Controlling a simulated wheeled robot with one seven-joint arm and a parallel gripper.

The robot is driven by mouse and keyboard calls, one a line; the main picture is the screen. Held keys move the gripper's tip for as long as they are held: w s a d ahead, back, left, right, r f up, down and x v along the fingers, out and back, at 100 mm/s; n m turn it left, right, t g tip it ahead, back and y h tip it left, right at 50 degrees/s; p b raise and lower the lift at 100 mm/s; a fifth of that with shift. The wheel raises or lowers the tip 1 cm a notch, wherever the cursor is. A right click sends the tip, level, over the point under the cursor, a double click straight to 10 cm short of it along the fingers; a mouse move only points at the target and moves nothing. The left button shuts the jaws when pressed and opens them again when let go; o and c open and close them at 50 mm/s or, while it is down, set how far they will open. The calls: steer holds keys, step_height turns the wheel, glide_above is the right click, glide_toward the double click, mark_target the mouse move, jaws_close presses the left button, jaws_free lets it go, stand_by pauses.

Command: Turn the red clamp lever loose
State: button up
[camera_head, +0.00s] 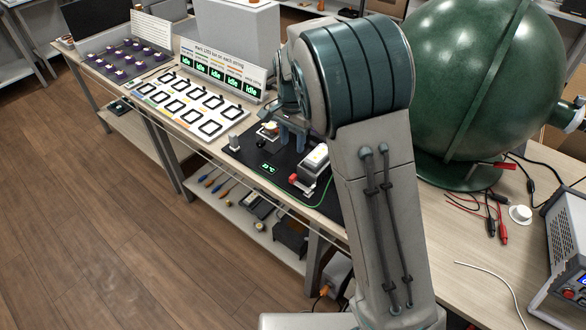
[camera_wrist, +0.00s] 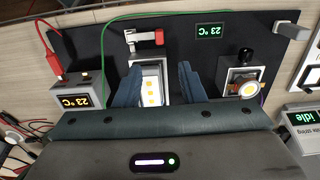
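The red clamp lever (camera_wrist: 158,38) shows in the wrist view on a pale metal bracket (camera_wrist: 134,45), towards the top of the black mat (camera_wrist: 183,52). My gripper (camera_wrist: 158,70) is open, its two blue-grey fingers apart with nothing gripped. In the picture, its fingertips point towards the bracket and lie below the lever, apart from it. Between the fingers shows a white block with yellow squares (camera_wrist: 153,88). In the head view my gripper (camera_head: 291,136) hangs over the mat, and a small red part (camera_head: 293,177) shows at the mat's front.
A round LED fixture (camera_wrist: 245,85) stands right. A green wire (camera_wrist: 118,17) crosses near the bracket. The large green sphere (camera_head: 475,75) stands right of my arm.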

mark_target(293, 176)
step_height(293, 176, down, 14)
steer(key=shift+r+p, duration=0.2)
steer(key=shift+p, duration=0.15)
jaws_close()
